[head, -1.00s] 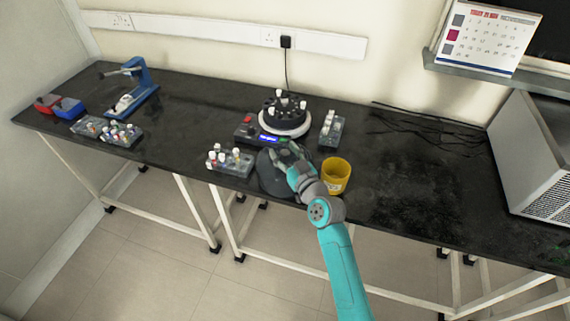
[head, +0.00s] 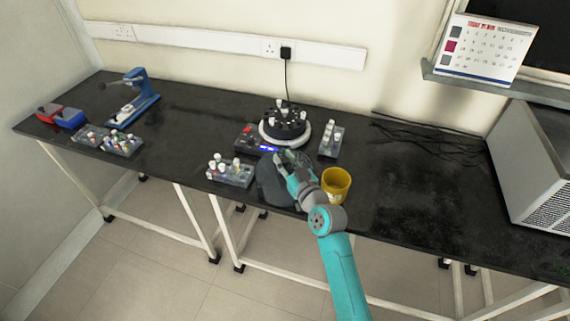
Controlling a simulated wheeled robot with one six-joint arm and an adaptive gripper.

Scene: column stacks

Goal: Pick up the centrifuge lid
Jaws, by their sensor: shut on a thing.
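The centrifuge lid (head: 269,186) is a dark grey, round, domed piece at the front edge of the black bench, in front of the centrifuge. My gripper (head: 281,160) reaches over it from the right and is shut on it; the fingertips are small in the picture and partly blend with the lid. I cannot tell whether the lid is off the bench top. The centrifuge (head: 250,138) stands behind with its round rotor open, and white-capped tubes stand in the rotor.
A yellow cup (head: 336,185) stands close to the right of my gripper. Tube racks stand left (head: 230,173) and right (head: 331,140) of the centrifuge. Cables (head: 430,135) lie toward the back right, near a grey box-shaped machine (head: 540,165). The bench front right of the cup is clear.

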